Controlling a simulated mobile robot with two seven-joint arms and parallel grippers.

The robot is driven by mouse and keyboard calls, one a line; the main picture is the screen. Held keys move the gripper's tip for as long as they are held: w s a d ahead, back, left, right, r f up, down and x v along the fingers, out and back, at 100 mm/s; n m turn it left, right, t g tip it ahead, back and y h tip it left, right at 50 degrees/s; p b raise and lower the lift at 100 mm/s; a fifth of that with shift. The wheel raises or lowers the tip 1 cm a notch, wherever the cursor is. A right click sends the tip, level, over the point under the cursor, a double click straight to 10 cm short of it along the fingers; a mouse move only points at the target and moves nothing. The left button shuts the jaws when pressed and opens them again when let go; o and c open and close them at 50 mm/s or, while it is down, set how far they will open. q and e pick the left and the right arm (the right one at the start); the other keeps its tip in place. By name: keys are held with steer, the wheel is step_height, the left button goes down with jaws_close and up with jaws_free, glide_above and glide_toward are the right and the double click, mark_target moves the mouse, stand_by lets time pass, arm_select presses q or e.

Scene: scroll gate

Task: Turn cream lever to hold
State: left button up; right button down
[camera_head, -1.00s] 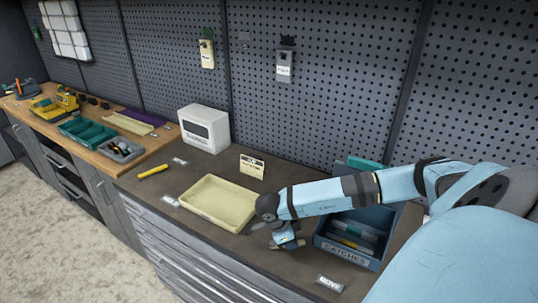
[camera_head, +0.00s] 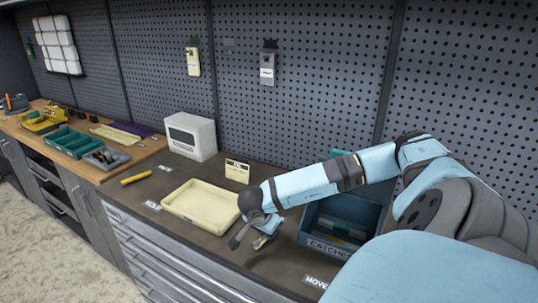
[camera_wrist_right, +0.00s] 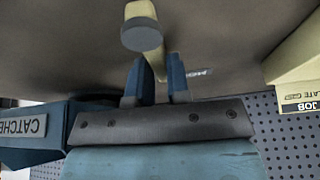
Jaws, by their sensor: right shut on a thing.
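My right gripper (camera_head: 262,232) is low over the worktop, between the cream tray and the blue bin. In the right wrist view, the gripper (camera_wrist_right: 153,75) is shut on a cream piece with a round grey end (camera_wrist_right: 141,35). The piece also shows small in the head view (camera_head: 260,242). A cream unit (camera_head: 194,62) with a small dark green part on top hangs on the pegboard, well away from the gripper. A grey unit (camera_head: 268,66) hangs to its right. Both are too small to make out a lever's setting. My left gripper is not in view.
The cream tray (camera_head: 170,208) looks empty. The blue bin labelled CATCHES (camera_head: 325,248) holds several pieces. A cream card (camera_head: 237,171), a white box (camera_head: 191,137) and a yellow stick (camera_head: 136,177) stand or lie behind and left. Bare worktop surrounds the MOVE label (camera_head: 316,281).

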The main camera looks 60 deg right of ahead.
steer(key=shift+w+n+b, duration=0.3)
steer(key=shift+n+b, duration=0.1)
steer(key=shift+n, duration=0.2)
steer(key=shift+t, duration=0.3)
steer(key=c, duration=1.1)
jaws_free()
steer(key=shift+w, duration=0.1)
steer(key=v, duration=1.4)
steer(key=shift+a+f+b, duration=0.1)
steer(key=shift+b, duration=0.3)
